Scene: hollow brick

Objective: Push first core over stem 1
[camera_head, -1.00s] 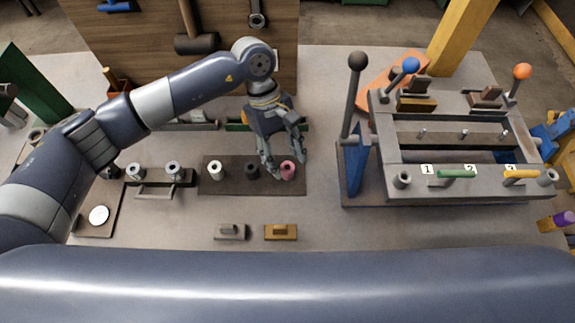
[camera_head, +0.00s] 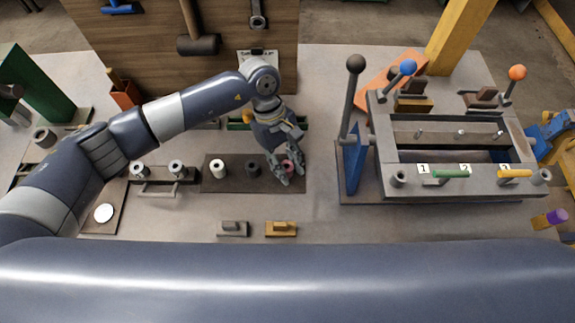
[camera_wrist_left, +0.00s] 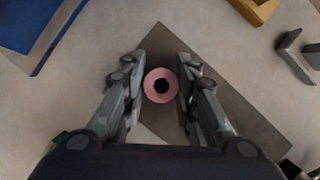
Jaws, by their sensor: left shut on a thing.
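A pink core (camera_head: 289,164) stands upright at the right end of a dark mat (camera_head: 228,186). My left gripper (camera_head: 286,176) is around it, shut on its sides. In the left wrist view, the pink core (camera_wrist_left: 161,86) with its dark centre hole sits between the two fingers. A white core (camera_head: 218,169) and a dark core (camera_head: 252,169) stand to its left on the mat. To the right is a grey frame (camera_head: 455,187) with number labels at its front. Small upright stems, including the leftmost (camera_head: 419,134), show inside it. My right gripper is not in view.
A tall black-knobbed lever (camera_head: 350,95) stands left of the frame. Blue-knobbed and orange-knobbed levers (camera_head: 517,73) rise behind it. A grey block (camera_head: 233,229) and a yellow block (camera_head: 281,229) lie in front of the mat. The table between mat and frame is clear.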

